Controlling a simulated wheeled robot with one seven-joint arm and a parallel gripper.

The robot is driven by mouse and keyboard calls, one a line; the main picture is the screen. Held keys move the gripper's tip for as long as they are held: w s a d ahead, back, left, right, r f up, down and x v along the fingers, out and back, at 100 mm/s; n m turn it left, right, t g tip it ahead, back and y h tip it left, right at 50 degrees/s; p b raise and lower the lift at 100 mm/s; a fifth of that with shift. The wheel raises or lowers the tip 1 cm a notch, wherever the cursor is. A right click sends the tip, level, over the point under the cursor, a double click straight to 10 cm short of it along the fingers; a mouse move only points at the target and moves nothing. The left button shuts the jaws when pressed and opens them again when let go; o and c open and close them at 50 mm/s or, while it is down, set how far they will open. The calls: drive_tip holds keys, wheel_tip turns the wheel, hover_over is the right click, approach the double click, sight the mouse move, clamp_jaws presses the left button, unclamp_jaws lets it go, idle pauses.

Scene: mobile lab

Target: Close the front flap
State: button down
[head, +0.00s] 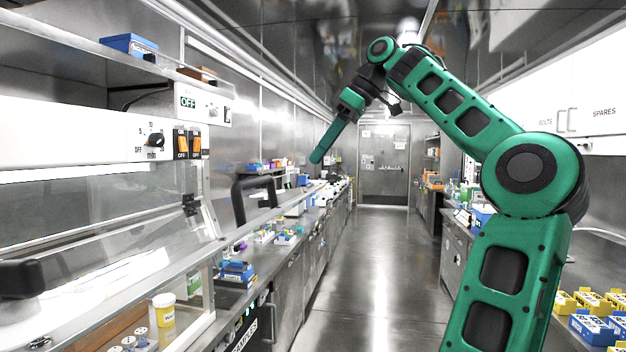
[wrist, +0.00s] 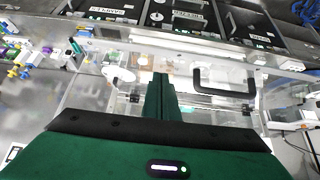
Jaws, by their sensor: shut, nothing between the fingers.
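The front flap (head: 120,262) is a clear panel on the white cabinet at the left in the head view. It stands swung outward from the cabinet front, over the opening. Its dark handle (head: 238,203) stands up near the far end, and a second dark handle (head: 22,279) shows at the left edge. My gripper (head: 318,155) is shut and empty, above and beyond the far handle. In the wrist view my shut fingers (wrist: 160,80) point toward the clear panel, and a dark handle (wrist: 224,92) lies to their right. I see no contact with the flap.
The cabinet's control panel (head: 160,142) has a dial and orange switches. Bottles, including a yellow one (head: 163,310), stand behind the clear panel. A blue rack (head: 236,271) and small items crowd the left counter. The aisle floor (head: 375,265) is clear.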

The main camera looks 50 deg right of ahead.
sight(308, 191)
drive_tip(key=shift+w+a+f, duration=0.1)
drive_tip(key=shift+f, duration=1.3)
drive_tip(key=shift+w+f, duration=0.1)
drive_tip(key=shift+f, duration=1.3)
